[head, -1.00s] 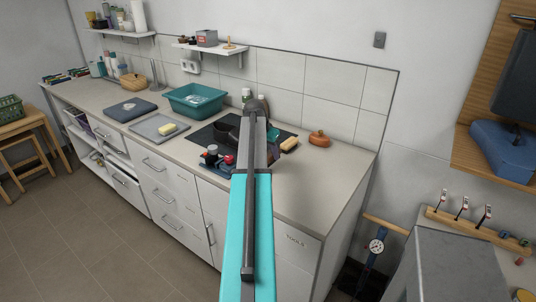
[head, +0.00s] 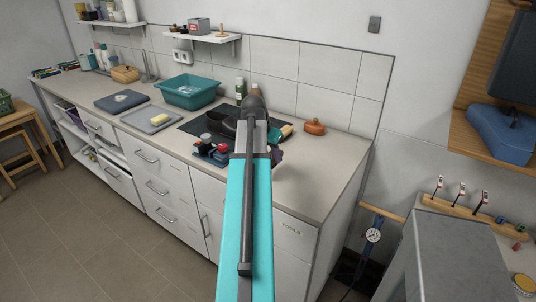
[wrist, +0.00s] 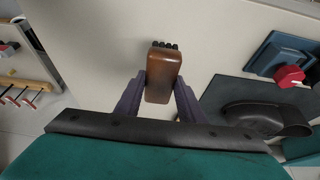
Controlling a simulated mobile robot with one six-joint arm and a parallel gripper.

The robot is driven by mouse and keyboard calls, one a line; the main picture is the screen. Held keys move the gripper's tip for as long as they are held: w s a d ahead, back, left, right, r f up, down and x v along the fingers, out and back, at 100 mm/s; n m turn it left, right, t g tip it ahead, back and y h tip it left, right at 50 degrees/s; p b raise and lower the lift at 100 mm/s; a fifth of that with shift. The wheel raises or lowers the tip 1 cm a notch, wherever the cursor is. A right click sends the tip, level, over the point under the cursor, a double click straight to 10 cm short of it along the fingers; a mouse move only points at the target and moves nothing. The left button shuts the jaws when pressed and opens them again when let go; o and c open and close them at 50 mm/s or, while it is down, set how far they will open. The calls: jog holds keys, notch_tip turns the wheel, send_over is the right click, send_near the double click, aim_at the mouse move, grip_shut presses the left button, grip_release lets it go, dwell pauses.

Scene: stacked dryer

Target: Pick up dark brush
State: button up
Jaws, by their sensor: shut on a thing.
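The dark brush (wrist: 163,72) shows in the wrist view as a brown wooden block with black bristles at its far end. My gripper (wrist: 160,84) is shut on it, with one purple finger on each side. The pale counter top lies behind it; I cannot tell how far above the counter the brush is. In the head view my arm hides the brush, and only a bit of a purple finger (head: 277,157) shows beside the arm.
A black pan (wrist: 258,115) on the dark hob and a blue item with a red knob (wrist: 289,76) are to the right in the wrist view. A tan-and-teal item (head: 286,131) and an orange-brown lidded pot (head: 315,127) stand on the counter (head: 318,170), right of my arm.

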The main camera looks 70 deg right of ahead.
jog(key=shift+s+a, duration=0.25)
jog(key=shift+a, duration=0.1)
dwell(0.4)
